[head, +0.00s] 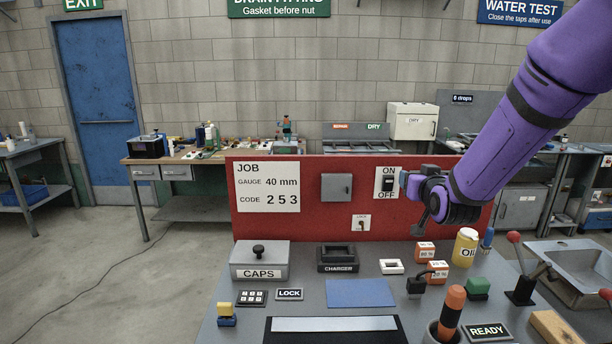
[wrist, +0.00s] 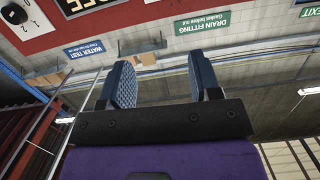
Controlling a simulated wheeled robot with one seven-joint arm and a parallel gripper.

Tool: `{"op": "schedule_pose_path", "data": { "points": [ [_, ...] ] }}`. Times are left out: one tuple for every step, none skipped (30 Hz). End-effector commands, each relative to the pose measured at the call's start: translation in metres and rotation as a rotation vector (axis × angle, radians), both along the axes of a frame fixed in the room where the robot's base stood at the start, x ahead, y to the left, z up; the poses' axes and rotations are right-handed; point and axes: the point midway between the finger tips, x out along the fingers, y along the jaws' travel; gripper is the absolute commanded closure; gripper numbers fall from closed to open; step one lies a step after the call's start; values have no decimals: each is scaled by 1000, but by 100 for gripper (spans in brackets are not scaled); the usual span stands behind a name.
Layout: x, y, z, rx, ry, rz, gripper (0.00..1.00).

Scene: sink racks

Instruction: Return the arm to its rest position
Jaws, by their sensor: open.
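My purple arm reaches in from the upper right in the head view. My gripper (head: 408,180) is in front of the red panel (head: 310,225), just right of the ON/OFF switch (head: 388,184); I cannot tell whether it touches the switch. In the wrist view my gripper (wrist: 163,76) is open, with two blue padded fingers apart and nothing between them.
Below the panel, the grey bench holds a CAPS box (head: 259,262), a charger (head: 338,258), a blue mat (head: 360,293), a yellow oil bottle (head: 465,248) and a red-knobbed lever (head: 520,270). A sink (head: 580,265) is at the right. Air above the bench's left side is clear.

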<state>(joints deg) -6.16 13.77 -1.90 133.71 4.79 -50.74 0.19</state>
Motion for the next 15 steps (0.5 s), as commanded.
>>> {"op": "schedule_pose_path", "data": {
  "points": [
    [-11,-2,12,3,34,2,43],
    [-17,-3,17,4,60,3,43],
    [-25,-5,23,5,94,5,43],
    [-32,-6,27,6,120,7,43],
    [-39,-6,31,6,145,9,43],
    [-49,-8,36,6,180,12,43],
    [-57,-8,39,6,207,14,43],
    [-65,-9,43,6,232,16,43],
    [-76,-10,48,6,266,18,43],
    [-84,-11,51,6,291,19,43],
    [-93,-12,54,5,316,21,43],
    [-106,-13,57,4,351,23,43],
    [-115,-14,59,3,378,24,43],
    [-125,-15,62,2,403,25,43],
    [-138,-16,65,1,437,26,43]
  ]
}}
